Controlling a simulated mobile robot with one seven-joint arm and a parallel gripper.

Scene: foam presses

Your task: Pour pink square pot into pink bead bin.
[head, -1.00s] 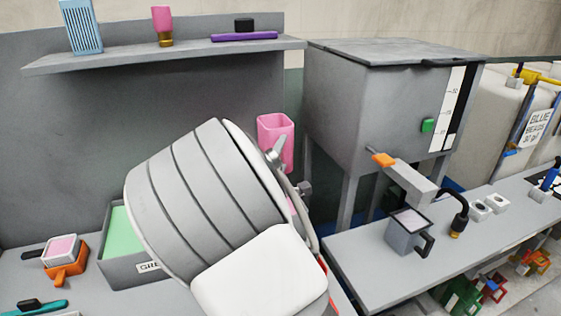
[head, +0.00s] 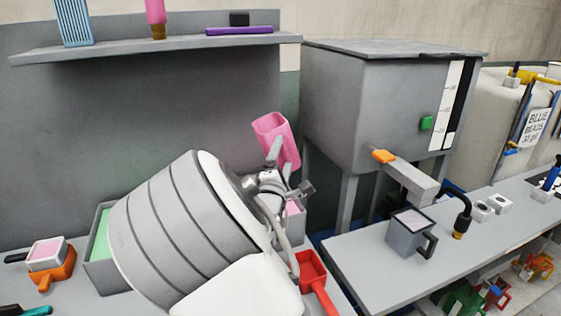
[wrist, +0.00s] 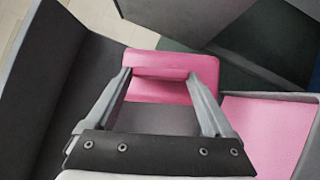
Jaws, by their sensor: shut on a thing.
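The pink square pot (head: 268,128) is held in the air in front of the grey back panel, leaning with its top to the left in the head view. It also shows between the fingertips in the wrist view (wrist: 172,88). My gripper (wrist: 158,75) is shut on it; it also shows in the head view (head: 281,160). I cannot tell what is in the pot. The pink bead bin (wrist: 275,97) is at the lower right of the wrist view, with pink beads (wrist: 262,135) in it; the pot is beside them there. In the head view my arm hides most of the bin.
A green bead bin (head: 100,265) stands left, partly behind my arm. A red scoop (head: 312,275) lies right of my arm. A grey hopper (head: 350,105) stands right, behind a bench (head: 365,262) with a grey jug (head: 405,238). A shelf (head: 130,53) is above.

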